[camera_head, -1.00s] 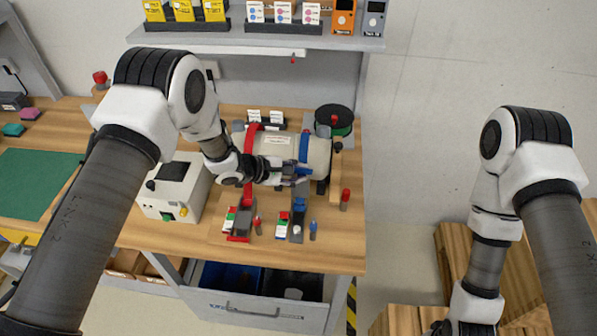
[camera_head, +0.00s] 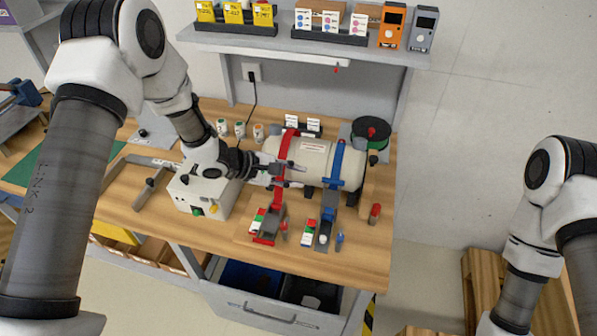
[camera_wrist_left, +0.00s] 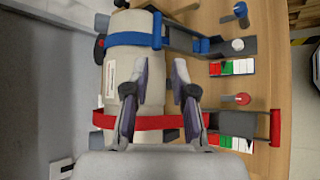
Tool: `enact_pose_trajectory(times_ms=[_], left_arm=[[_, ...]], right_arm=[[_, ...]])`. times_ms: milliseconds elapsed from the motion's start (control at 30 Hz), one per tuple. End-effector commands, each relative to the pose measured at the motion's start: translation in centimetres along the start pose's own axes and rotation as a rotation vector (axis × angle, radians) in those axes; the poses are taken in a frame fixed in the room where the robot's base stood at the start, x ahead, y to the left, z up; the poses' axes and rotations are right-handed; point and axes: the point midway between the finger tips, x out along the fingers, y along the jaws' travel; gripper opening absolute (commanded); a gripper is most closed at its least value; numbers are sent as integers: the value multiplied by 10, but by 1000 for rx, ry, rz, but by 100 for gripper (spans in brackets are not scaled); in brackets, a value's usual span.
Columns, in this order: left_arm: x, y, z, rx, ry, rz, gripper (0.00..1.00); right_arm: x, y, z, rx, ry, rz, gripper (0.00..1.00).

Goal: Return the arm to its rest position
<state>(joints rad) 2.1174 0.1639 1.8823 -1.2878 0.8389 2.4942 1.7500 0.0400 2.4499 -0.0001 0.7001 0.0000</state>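My left gripper (camera_head: 297,175) is in front of the cream cylinder (camera_head: 314,158), beside the red strap (camera_head: 287,146). In the left wrist view its two fingers (camera_wrist_left: 154,80) are apart with nothing between them, above the cylinder (camera_wrist_left: 124,75) and the red strap (camera_wrist_left: 150,123). The blue strap (camera_head: 338,163) runs over the cylinder's right part. It also shows in the wrist view (camera_wrist_left: 135,39). My right arm hangs at the right; its gripper is outside the frame.
A white box device (camera_head: 203,193) stands left of the cylinder. A black-and-green spool (camera_head: 371,131) is behind it. A shelf (camera_head: 300,46) with card holders and two handheld devices hangs above. A drawer (camera_head: 262,307) is open below the wooden bench (camera_head: 365,255).

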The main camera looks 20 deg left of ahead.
Motion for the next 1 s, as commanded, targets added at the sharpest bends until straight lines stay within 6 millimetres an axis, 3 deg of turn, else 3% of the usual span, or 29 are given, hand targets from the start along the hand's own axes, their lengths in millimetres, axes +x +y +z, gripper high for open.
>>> enact_pose_trajectory(times_ms=[233, 367, 467, 667, 800, 1000], left_arm=[[1, -2, -1, 6, 4, -1, 26], [5, -28, -7, 76, 47, -15, 26], [8, -70, -17, 199, 121, -60, 26], [-7, -180, -36, 523, 267, -295, 26], [-36, -255, -38, 740, 287, -535, 26], [-85, -335, -29, 979, 197, -856, 26]], right_arm=[[0, 0, 0, 0, 0, 0, 40], [0, 0, 0, 0, 0, 0, 40], [0, 0, 0, 0, 0, 0, 40], [0, 0, 0, 0, 0, 0, 40], [0, 0, 0, 0, 0, 0, 40], [0, 0, 0, 0, 0, 0, 40]])
